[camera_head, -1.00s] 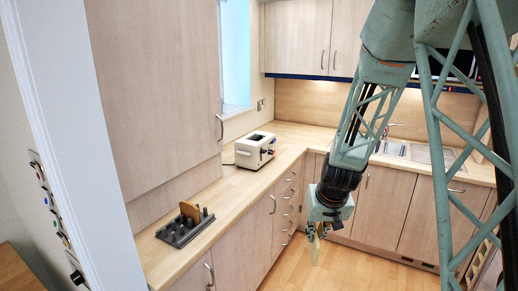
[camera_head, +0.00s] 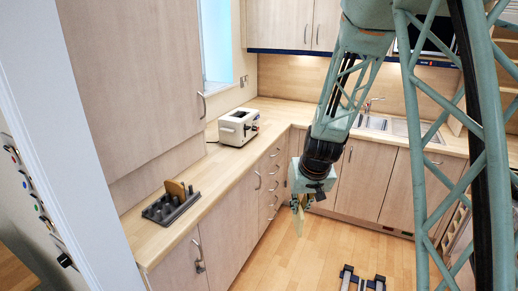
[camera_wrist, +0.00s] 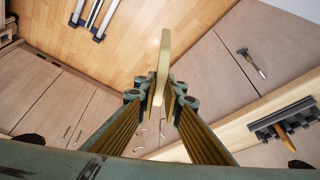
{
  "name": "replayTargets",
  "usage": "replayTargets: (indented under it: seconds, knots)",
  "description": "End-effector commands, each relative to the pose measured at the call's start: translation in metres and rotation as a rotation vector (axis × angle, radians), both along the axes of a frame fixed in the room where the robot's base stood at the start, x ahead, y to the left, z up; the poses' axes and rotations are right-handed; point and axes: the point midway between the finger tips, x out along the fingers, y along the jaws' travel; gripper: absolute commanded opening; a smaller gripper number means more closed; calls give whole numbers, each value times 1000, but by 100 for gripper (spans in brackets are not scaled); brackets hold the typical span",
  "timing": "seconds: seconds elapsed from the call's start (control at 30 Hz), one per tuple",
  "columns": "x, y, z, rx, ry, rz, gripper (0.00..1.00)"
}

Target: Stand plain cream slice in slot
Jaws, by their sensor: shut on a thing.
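The plain cream slice (camera_wrist: 163,62) is held between the fingers of my gripper (camera_wrist: 160,98), with its long edge toward the wrist camera. In the head view, my gripper (camera_head: 303,199) hangs over the floor in front of the cabinets, with the slice (camera_head: 299,221) pointing down. The dark slotted rack (camera_head: 157,212) stands on the counter, left of my gripper and apart from it. A brown slice (camera_head: 175,189) stands in the rack. The rack (camera_wrist: 290,112) also shows at the right of the wrist view. Which slots are empty is too small to tell.
A cream toaster (camera_head: 237,128) stands farther back on the wooden counter (camera_head: 205,178). Cabinet fronts with handles run below the counter. Dark-and-white rails (camera_head: 362,279) lie on the floor near the bottom. Counter around the rack is clear.

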Motion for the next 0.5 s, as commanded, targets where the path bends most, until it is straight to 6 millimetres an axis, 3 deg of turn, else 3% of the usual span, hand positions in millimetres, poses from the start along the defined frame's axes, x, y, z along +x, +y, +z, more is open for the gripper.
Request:
replayTargets:
  seconds: [0.5]
  knots:
    - [22,11,7,27,11,-70,0]
